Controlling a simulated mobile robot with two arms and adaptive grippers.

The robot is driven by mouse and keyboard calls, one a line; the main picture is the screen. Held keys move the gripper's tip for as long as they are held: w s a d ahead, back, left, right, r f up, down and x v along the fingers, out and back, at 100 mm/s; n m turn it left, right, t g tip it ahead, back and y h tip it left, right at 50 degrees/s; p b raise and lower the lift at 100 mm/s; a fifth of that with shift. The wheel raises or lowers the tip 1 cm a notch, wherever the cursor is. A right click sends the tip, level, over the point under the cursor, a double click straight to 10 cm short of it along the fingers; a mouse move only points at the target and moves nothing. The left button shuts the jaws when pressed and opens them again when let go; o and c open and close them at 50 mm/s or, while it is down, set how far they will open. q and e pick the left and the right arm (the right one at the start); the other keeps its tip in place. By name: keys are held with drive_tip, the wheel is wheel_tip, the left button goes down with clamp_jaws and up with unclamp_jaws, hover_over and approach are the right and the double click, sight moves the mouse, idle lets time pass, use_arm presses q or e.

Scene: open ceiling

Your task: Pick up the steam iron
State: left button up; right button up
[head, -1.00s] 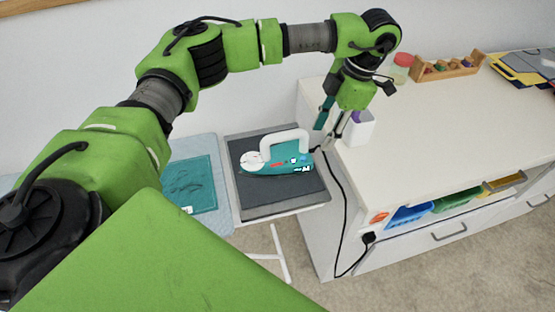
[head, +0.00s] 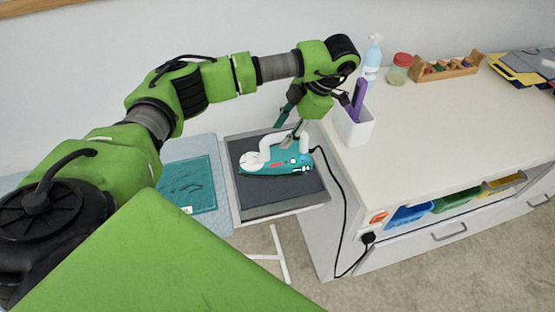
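The steam iron (head: 275,164) is teal and white with a white loop handle. It lies on its side or flat on the dark grey pad of the ironing board's end (head: 252,197); which of these I cannot tell. My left gripper (head: 286,134) is over the iron, its fingers apart and pointing down at the handle. One finger overlaps the handle's top in the picture. Whether it touches the handle I cannot tell. My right gripper is out of view.
A white counter (head: 430,130) stands to the right, with a white cup (head: 354,127) near its left edge. A spray bottle (head: 372,62) and a red-lidded jar (head: 398,69) stand behind. A black cord (head: 343,190) runs from the iron to a socket. A teal cloth (head: 188,184) lies left.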

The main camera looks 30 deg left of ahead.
sight(279, 134)
use_arm(q)
drive_tip(key=shift+p+x, duration=0.35)
drive_tip(key=shift+x, duration=1.55)
drive_tip(key=shift+s+a, duration=0.1)
clamp_jaws()
drive_tip(key=shift+r, duration=0.15)
drive_tip(key=shift+r, duration=0.1)
drive_tip(key=shift+r, duration=0.75)
drive_tip(key=s+d+r, duration=0.8)
drive_tip(key=s+r, duration=0.3)
drive_tip(key=shift+s+r, duration=0.1)
